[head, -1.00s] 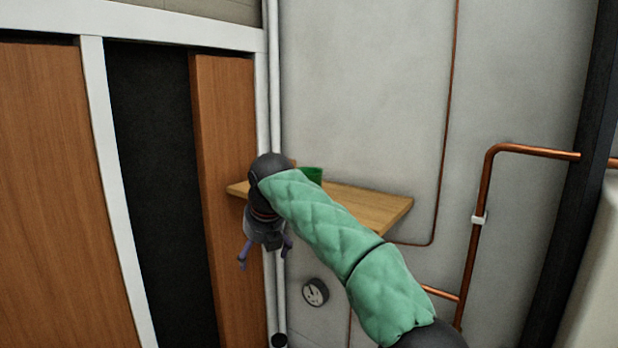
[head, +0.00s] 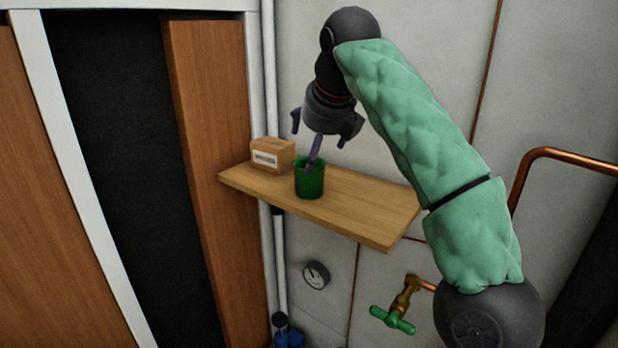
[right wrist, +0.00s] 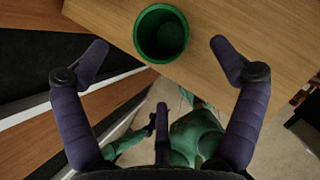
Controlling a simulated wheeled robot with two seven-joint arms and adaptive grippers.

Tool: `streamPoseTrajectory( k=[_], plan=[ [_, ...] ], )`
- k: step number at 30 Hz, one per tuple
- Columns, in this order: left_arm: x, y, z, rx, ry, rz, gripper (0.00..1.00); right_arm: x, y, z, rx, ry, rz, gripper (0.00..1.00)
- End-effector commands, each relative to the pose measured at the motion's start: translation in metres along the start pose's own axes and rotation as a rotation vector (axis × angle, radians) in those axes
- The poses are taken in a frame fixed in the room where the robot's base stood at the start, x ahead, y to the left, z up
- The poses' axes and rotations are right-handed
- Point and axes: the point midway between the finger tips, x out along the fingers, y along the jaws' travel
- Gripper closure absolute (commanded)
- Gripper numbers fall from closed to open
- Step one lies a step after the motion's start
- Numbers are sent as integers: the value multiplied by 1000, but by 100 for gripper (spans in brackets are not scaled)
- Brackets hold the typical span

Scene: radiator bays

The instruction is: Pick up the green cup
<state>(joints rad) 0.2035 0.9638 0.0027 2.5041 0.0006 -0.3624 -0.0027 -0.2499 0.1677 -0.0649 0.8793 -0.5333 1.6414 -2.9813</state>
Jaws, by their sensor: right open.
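The green cup (head: 311,184) stands upright on a wooden shelf (head: 365,209) near its front edge. In the right wrist view the cup (right wrist: 161,33) shows from above, with its mouth open and empty-looking. My right gripper (head: 318,150) is open above the cup, its fingers pointing down. One finger overlaps the cup's rim in the head view; I cannot tell if it touches. In the right wrist view the cup lies ahead of and between the spread fingertips of my gripper (right wrist: 160,55), not gripped.
A small cardboard box (head: 272,155) with a label stands on the shelf left of the cup. The shelf's right part is bare. Behind is a grey wall with pipes. A round gauge (head: 316,275) and a green-handled valve (head: 393,319) are below the shelf.

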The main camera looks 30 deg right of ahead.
Motion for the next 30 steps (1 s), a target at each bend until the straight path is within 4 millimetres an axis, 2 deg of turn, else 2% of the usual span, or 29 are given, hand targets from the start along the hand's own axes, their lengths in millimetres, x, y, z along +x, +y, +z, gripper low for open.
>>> streamPoseTrajectory(
  k=[3,10,18,22,28,29,30],
  plan=[
    [1,0,0,1,1,0,60,16,0,0,0,3,-1,6],
    [1,0,-1,1,2,0,60,31,0,-1,1,3,-1,6],
    [0,0,0,1,1,0,60,66,1,-3,1,2,0,6],
    [0,0,-1,1,1,0,60,73,1,-3,1,2,0,6],
    [0,0,-1,1,1,0,60,73,1,-3,1,1,1,6],
    [0,0,-1,1,1,0,60,73,1,-3,1,1,1,11],
    [0,0,-1,1,1,0,60,73,1,-2,1,1,1,22]
  ],
)
